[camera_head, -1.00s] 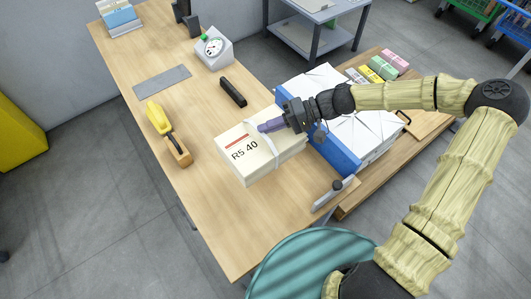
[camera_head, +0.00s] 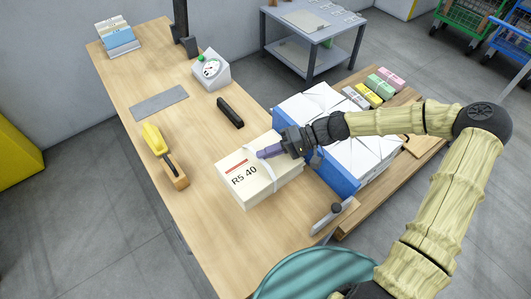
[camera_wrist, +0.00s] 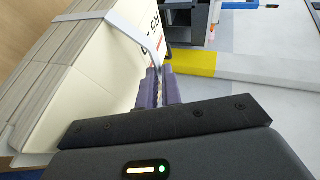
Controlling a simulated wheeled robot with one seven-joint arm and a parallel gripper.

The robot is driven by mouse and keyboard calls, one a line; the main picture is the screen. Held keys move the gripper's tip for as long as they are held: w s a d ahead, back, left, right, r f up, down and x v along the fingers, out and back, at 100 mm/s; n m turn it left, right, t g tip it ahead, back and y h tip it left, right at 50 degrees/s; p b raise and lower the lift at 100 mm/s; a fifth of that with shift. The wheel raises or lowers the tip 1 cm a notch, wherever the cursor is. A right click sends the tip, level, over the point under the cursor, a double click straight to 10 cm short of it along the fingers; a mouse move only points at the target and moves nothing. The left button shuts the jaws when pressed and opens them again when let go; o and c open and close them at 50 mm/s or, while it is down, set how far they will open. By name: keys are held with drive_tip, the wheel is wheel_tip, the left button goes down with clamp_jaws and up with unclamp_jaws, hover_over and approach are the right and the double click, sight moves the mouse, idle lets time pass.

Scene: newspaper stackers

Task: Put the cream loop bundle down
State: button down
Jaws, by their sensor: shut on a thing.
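The cream loop bundle (camera_head: 250,187) is a thick block of paper marked "R5 40", with a pale strap around it. In the head view it is at the right edge of the wooden table, left of the blue box. My gripper (camera_head: 268,152) has purple fingers and is at the bundle's top. In the wrist view the bundle (camera_wrist: 85,85) fills the left side, with its strap running to my fingertips (camera_wrist: 158,88). The fingers are shut on the strap loop. I cannot tell whether the bundle's underside touches the table.
The table (camera_head: 215,215) also carries a black bar (camera_head: 230,113), a yellow-handled tool (camera_head: 155,142), a grey plate (camera_head: 159,102) and a dial scale (camera_head: 210,70). The white-topped blue box (camera_head: 340,178) is close on the right. Bare table lies in front of the bundle.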

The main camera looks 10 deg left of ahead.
wheel_tip(320, 180, down, 2)
drive_tip(key=shift+w+f, duration=0.1)
drive_tip(key=shift+f, duration=0.05)
drive_tip(key=shift+f+b, duration=0.35)
drive_tip(key=shift+f, duration=1.5)
drive_tip(key=c, duration=1.6)
unclamp_jaws()
drive_tip(key=shift+f, duration=0.1)
drive_tip(key=shift+o, duration=0.2)
drive_tip(key=shift+s, duration=0.2)
drive_tip(key=v, duration=1.2)
drive_tip(key=shift+p, duration=0.35)
